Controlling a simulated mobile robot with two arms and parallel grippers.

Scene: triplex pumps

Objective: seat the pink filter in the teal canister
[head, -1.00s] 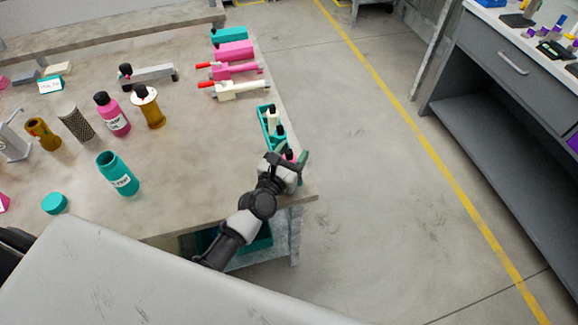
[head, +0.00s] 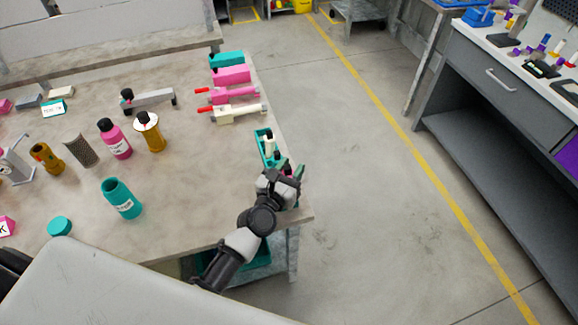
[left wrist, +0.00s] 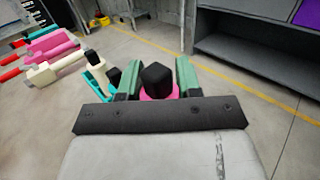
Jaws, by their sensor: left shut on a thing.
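The teal canister (head: 122,200) stands upright and open-topped, with a white label, near the table's front. A teal lid (head: 60,226) lies to its left. My left gripper (head: 285,173) is over the near end of a teal rack (head: 262,139) by the table's right edge. In the left wrist view its green fingers are shut on the pink filter (left wrist: 160,93), which has a black faceted knob on top. The filter's lower part is hidden, so I cannot tell whether it is clear of the rack. My right gripper is not in view.
Pink and amber bottles (head: 150,131) and a mesh cylinder (head: 80,151) stand behind the canister. Pink and cream pump parts (head: 238,112) lie beyond the rack, where a piece with a black knob remains. The table between rack and canister is clear.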

